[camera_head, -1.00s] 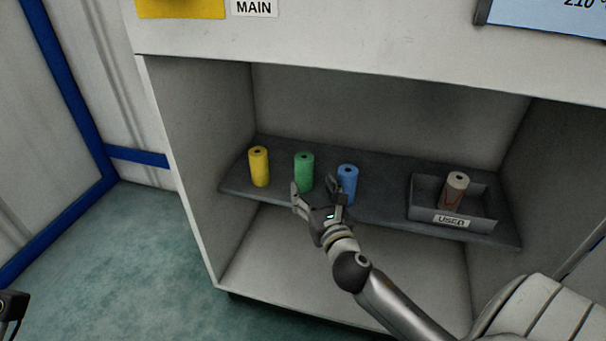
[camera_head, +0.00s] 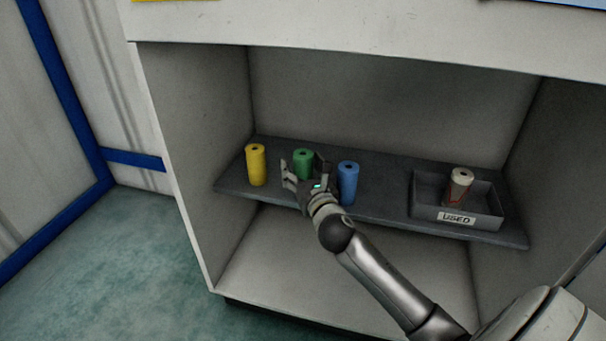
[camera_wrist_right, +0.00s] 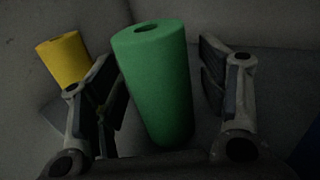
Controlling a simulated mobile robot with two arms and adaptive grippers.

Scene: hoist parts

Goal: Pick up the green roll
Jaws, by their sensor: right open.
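The green roll (camera_head: 303,158) stands upright on the dark shelf, between the yellow and blue rolls. In the right wrist view the green roll (camera_wrist_right: 157,85) stands between the two fingers, with a gap to the right finger and its left side close to the left finger. My right gripper (camera_head: 304,166) is open around the green roll, and hides its lower part in the head view. The fingers also show in the right wrist view (camera_wrist_right: 165,100). I cannot tell whether the left finger touches the roll. My left gripper is not in view.
A yellow roll (camera_head: 256,165) stands to the left and a blue roll (camera_head: 348,182) stands close to the right of my gripper. A grey tray (camera_head: 487,219) marked USED holds a greyish roll (camera_head: 459,187). The shelf (camera_head: 390,205) sits inside a cabinet with side walls.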

